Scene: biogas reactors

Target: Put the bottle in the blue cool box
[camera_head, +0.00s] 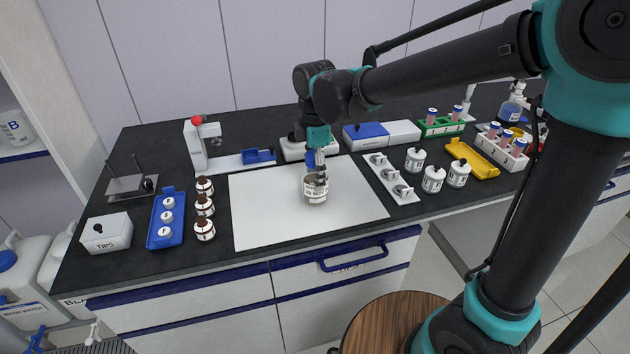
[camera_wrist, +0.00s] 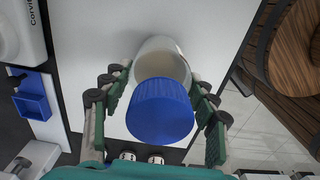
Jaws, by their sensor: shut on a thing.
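The bottle (camera_head: 315,190) is a clear, labelled jar-like bottle over the white mat. In the wrist view the bottle (camera_wrist: 162,62) shows its pale glass body and a large blue cap (camera_wrist: 160,110). My gripper (camera_head: 317,170) comes down from above and is shut on the bottle; in the wrist view its two green fingers (camera_wrist: 160,85) flank it. I cannot tell whether the bottle touches the mat. A box with a blue lid (camera_head: 365,134) stands at the back, and a small open blue bin (camera_head: 259,156) stands left of it. I cannot tell which is the cool box.
The white mat (camera_head: 265,215) is otherwise clear. Brown bottles (camera_head: 204,207) and a blue rack (camera_head: 166,220) stand to its left. A yellow tray (camera_head: 472,158) and tube racks lie farther right.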

